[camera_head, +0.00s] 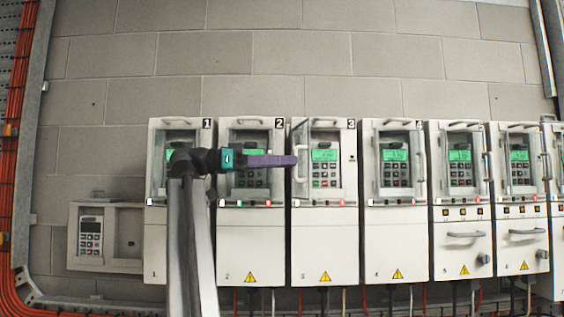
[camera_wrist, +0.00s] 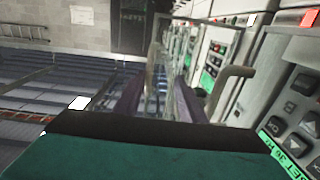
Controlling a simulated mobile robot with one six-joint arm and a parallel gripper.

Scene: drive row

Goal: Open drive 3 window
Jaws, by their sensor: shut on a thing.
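Drive 3 (camera_head: 325,245) is a pale cabinet with a lit green display and a keypad. Its clear window has a pale upright handle (camera_head: 302,163) at the left side. My gripper (camera_head: 296,160) reaches across in front of drive 2 from the left, its purple fingers at that left side. In the wrist view the fingers (camera_wrist: 158,98) are shut on the window's thin edge, and the pane runs away between them. The window seems to stand out from the cabinet face; how far is hard to tell. A bent pale bar (camera_wrist: 236,78) lies right of the fingers.
Drive 2 (camera_head: 250,245) stands behind my gripper and drive 4 (camera_head: 397,245) is to the right, with more drives beyond. A small keypad box (camera_head: 90,238) is at the far left. In the wrist view, open floor lies left of the row.

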